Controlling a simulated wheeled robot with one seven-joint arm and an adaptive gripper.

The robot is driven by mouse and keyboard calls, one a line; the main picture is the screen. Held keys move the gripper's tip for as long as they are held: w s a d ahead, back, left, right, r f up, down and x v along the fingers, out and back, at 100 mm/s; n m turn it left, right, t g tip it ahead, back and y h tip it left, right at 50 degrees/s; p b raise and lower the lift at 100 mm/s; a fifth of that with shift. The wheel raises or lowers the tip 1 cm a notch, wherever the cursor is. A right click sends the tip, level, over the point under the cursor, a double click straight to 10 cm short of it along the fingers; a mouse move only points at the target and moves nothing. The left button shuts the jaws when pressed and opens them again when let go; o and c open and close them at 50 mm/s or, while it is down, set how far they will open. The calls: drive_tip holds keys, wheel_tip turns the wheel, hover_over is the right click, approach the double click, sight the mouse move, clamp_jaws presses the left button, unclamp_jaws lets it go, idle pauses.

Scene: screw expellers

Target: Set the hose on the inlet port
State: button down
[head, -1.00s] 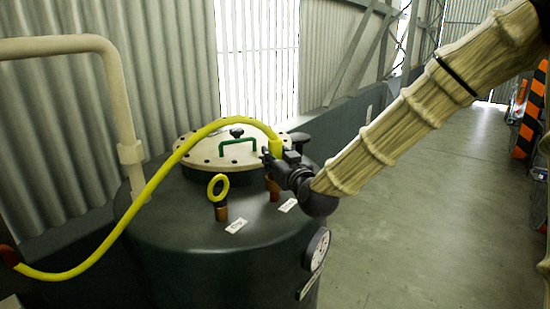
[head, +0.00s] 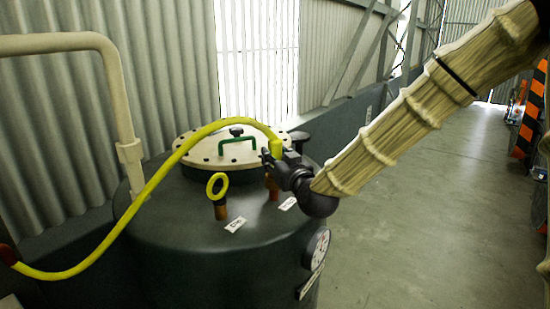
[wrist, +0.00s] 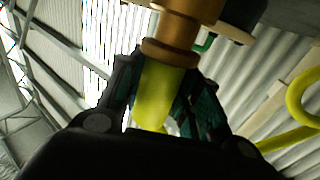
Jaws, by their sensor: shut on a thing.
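The yellow hose (head: 160,185) arches from the left over the dark tank (head: 175,245) to my gripper (head: 272,160). My gripper is shut on the hose's yellow end (head: 276,147), just above a reddish-brown port (head: 271,188) on the tank top. In the wrist view, the hose end (wrist: 157,92) sits between my fingers (wrist: 155,100), in line with the brown port collar (wrist: 170,52). They look close or touching; I cannot tell whether the end is seated. The lettering on both labels is too small to read surely.
A bolted pale lid (head: 200,152) with a green handle (head: 238,151) stands behind the ports. A pressure gauge (head: 317,247) is on the tank's right side. A cream pipe (head: 122,110) rises at left. The floor (head: 430,210) at right is clear.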

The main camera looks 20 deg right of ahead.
drive_tip(key=shift+f+b, duration=0.7)
drive_tip(key=shift+f, duration=0.15)
idle(0.3)
drive_tip(key=shift+r, duration=0.8)
idle(1.4)
drive_tip(key=shift+f+b, duration=0.65)
drive_tip(key=shift+f, duration=0.4)
idle(0.5)
drive_tip(key=c, duration=1.3)
unclamp_jaws()
drive_tip(key=shift+s, duration=0.15)
drive_tip(key=shift+s+d+b, duration=0.2)
drive_tip(key=shift+s, duration=1.6)
drive_tip(key=shift+s+d+b, duration=0.15)
drive_tip(key=shift+s+d, duration=0.05)
drive_tip(key=shift+s, duration=1.55)
drive_tip(key=shift+s+d+b, duration=0.2)
drive_tip(key=shift+s, duration=1.6)
